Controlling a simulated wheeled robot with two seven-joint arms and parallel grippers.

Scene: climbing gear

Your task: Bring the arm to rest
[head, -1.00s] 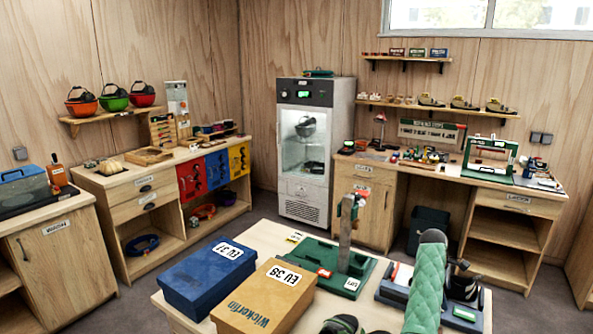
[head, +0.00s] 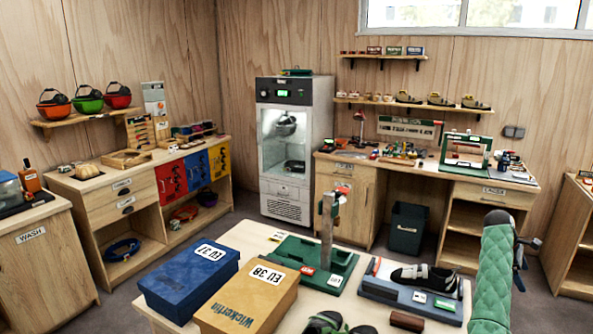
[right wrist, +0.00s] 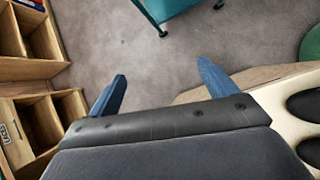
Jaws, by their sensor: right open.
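My right arm in its green quilted sleeve (head: 492,270) stands at the right edge of the work table (head: 255,237) in the head view. Its right gripper (head: 528,243) shows only partly behind the sleeve, out over the floor beyond the table's right side. In the right wrist view the two blue fingers of the right gripper (right wrist: 162,85) are spread apart with nothing between them, above grey carpet. My left gripper is not in view.
The table holds a blue box (head: 190,281), a tan box (head: 247,300), a green base with an upright post (head: 326,230), and a climbing shoe (head: 423,277) on a blue-grey stand. A teal stool-like thing (right wrist: 170,10) and wooden shelves (right wrist: 30,40) flank clear carpet.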

